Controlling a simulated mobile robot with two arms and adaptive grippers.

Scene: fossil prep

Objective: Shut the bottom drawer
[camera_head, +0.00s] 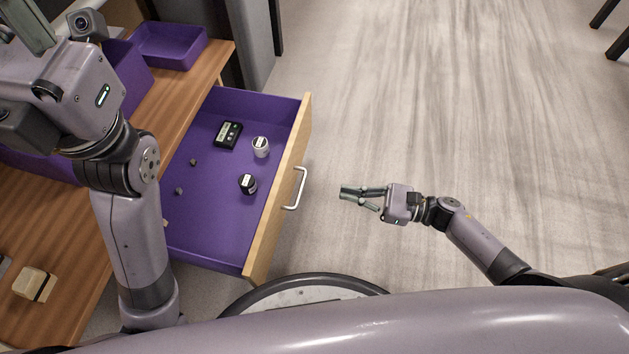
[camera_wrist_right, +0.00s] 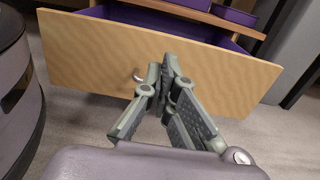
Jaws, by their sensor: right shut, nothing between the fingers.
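A wooden drawer with a purple lining stands pulled out from the wooden unit, its pale front (camera_head: 290,170) facing right. A silver bar handle (camera_head: 298,188) is on that front. The drawer front also fills the top of the right wrist view (camera_wrist_right: 90,52), with the handle (camera_wrist_right: 138,76) partly behind my fingers. My right gripper (camera_head: 347,193) is shut and empty, a short way right of the handle and apart from it. It shows in the right wrist view (camera_wrist_right: 169,70) too. My left gripper (camera_head: 30,22) is cut off at the top left, its fingertips out of frame.
Inside the drawer are a black box with a display (camera_head: 228,135), a white-lidded jar (camera_head: 261,147), a dark jar (camera_head: 247,184) and small brown bits. A purple tray (camera_head: 168,46) sits on the wooden top (camera_head: 75,235).

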